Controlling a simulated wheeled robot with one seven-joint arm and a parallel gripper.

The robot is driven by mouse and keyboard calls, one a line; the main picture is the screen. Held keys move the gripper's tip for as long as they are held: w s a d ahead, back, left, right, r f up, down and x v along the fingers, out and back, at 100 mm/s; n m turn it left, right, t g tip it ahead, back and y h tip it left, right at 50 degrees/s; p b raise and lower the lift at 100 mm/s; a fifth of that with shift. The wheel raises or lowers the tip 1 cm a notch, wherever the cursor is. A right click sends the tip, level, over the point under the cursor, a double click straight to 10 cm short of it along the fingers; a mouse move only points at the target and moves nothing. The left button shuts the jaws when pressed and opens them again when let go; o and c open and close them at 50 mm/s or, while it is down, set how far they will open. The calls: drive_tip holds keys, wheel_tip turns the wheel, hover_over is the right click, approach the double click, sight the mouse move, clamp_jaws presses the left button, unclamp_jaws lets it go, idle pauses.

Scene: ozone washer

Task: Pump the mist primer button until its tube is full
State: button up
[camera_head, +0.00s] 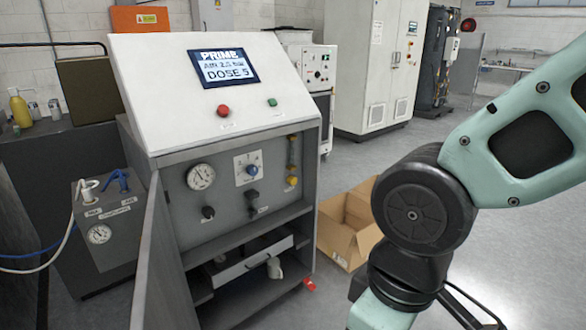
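The washer cabinet (212,85) stands at centre-left with its front door swung open to the left. Its screen (223,67) reads "PRIME", an air line of about 2 bar, and "DOSE 5". On the right of the inner panel is a small upright sight tube (293,150) with an amber tint; its fill level is too small to read. A yellow-orange button (292,181) sits just below it and looks like the primer button. My arm reaches in from the right and bends down out of the bottom edge; my gripper is out of view.
The panel also holds a round gauge (201,176), a blue knob (252,170) and black knobs. Red (223,109) and green (272,102) buttons are on the sloped top. The open door (154,260) juts forward. A cardboard box (345,230) lies on the floor beside the cabinet.

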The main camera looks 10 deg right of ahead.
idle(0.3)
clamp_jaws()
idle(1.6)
